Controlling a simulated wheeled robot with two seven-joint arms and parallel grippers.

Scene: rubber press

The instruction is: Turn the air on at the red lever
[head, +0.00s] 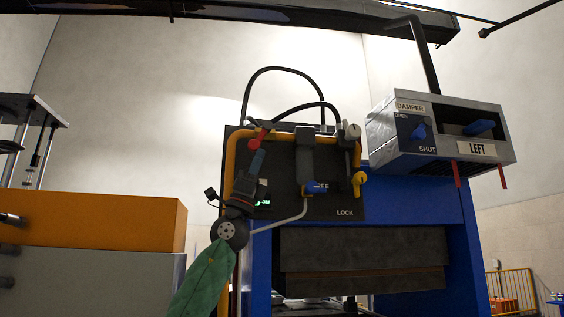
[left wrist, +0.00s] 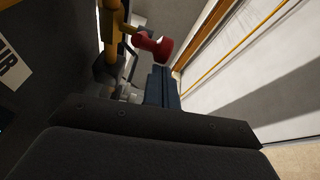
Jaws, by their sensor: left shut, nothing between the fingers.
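The red lever (head: 257,139) is at the upper left of the dark control panel, on the yellow pipe. In the left wrist view its red rounded handle (left wrist: 154,46) shows just beyond my fingertips. My left gripper (head: 257,157) comes up from below, on a green-sleeved arm, and is shut with nothing between its fingers. Its tips are right below the lever; I cannot tell whether they touch it. In the left wrist view the shut dark fingers (left wrist: 161,88) point towards the handle. The word AIR on the panel is partly cut off there. My right gripper is not in view.
The damper box (head: 390,149) hangs to the right. An orange-topped machine (head: 90,222) stands at left. Black hoses arch above the panel.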

